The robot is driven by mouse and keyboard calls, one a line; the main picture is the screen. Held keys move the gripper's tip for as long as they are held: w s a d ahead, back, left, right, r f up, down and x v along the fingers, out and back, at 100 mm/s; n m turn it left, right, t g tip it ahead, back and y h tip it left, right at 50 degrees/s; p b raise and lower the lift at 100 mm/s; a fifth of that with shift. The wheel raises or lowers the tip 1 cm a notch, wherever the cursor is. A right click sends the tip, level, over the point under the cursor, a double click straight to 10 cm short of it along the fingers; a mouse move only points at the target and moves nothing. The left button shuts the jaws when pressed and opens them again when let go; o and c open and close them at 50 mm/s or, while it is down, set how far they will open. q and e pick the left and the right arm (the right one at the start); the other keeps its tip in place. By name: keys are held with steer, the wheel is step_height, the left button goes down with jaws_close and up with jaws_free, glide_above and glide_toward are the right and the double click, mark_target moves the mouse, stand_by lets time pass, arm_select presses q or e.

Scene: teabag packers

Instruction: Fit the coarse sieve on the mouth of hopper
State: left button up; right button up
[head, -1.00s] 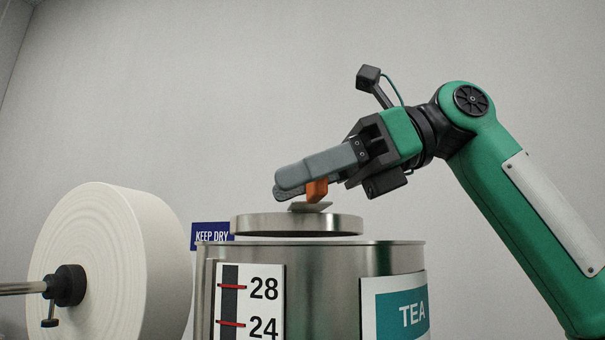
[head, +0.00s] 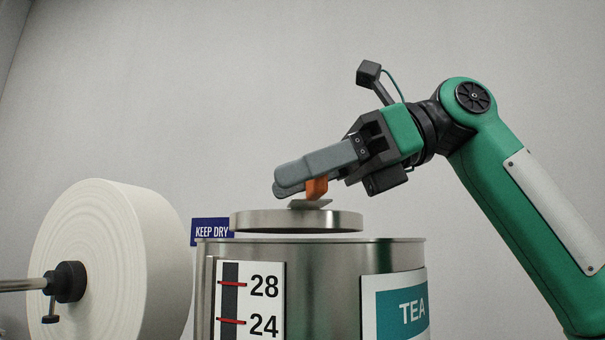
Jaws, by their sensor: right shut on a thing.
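The coarse sieve (head: 296,221) shows edge-on as a shallow round steel piece with a small plate and an orange grip (head: 316,188) on top. My right gripper (head: 292,187) is shut on the orange grip from above right. The sieve is roughly level at the mouth of the steel hopper (head: 330,275), its underside just above the hopper's near rim in the picture. It sits left of the middle of the mouth. I cannot tell whether it touches the rim, and its mesh is hidden. My left gripper is not in view.
A large white paper roll (head: 105,270) on a spindle stands left of the hopper. A blue KEEP DRY sign (head: 211,231) is behind the hopper's left side. The hopper carries a number scale (head: 250,300) and a TEA label (head: 400,308). The space above is clear.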

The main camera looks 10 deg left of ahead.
mark_target(302, 213)
steer(key=shift+r+p, duration=0.1)
steer(key=shift+p, duration=0.35)
stand_by(0.6)
steer(key=shift+f+b, duration=1.05)
steer(key=shift+f, duration=0.85)
steer(key=o, duration=1.2)
steer(key=shift+d, duration=0.1)
steer(key=b+v, duration=0.3)
steer(key=v, duration=1)
steer(key=shift+d+r+b, duration=0.15)
steer(key=shift+d+b, duration=0.15)
steer(key=shift+d, duration=0.05)
